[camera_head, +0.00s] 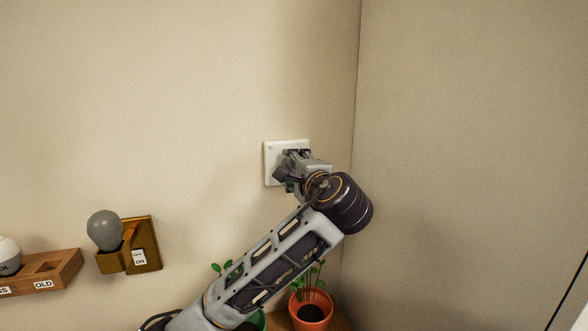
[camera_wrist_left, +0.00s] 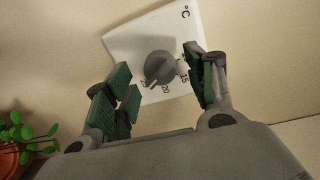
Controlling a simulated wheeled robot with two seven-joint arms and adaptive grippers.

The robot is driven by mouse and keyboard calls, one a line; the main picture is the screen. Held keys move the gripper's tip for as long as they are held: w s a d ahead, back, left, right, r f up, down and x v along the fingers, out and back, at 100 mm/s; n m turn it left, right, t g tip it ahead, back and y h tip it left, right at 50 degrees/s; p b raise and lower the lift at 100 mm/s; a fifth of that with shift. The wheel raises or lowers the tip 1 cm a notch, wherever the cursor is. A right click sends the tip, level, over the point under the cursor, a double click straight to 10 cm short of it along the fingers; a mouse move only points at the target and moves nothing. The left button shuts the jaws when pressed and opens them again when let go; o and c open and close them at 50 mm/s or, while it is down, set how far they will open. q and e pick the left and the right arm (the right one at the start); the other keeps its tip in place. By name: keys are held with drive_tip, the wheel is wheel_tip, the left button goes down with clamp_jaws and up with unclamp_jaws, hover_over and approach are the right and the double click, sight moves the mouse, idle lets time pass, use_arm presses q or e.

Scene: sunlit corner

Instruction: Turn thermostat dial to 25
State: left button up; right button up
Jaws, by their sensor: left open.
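The white thermostat (camera_head: 272,160) is on the wall near the corner, partly hidden behind my left gripper (camera_head: 293,162) in the head view. In the left wrist view, the white plate (camera_wrist_left: 135,45) carries a °C mark and the numbers 15, 20 and 25. Its round grey dial (camera_wrist_left: 160,67) has a pointer bar directed to the lower left, close to the 25. My left gripper (camera_wrist_left: 158,83) is open, with one green-padded finger on each side of the dial. I see gaps beside the dial; contact cannot be told. My right gripper is not in view.
Potted plants stand below my left arm, one in an orange pot (camera_head: 311,308). A grey bulb (camera_head: 105,230) on a wooden wall mount (camera_head: 147,242) and a wooden holder (camera_head: 62,269) labelled OLD are at the left. The right wall is bare near the thermostat.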

use_arm(q)
drive_tip(key=v, duration=1.1)
drive_tip(key=shift+s, duration=0.15)
drive_tip(key=shift+d, duration=0.1)
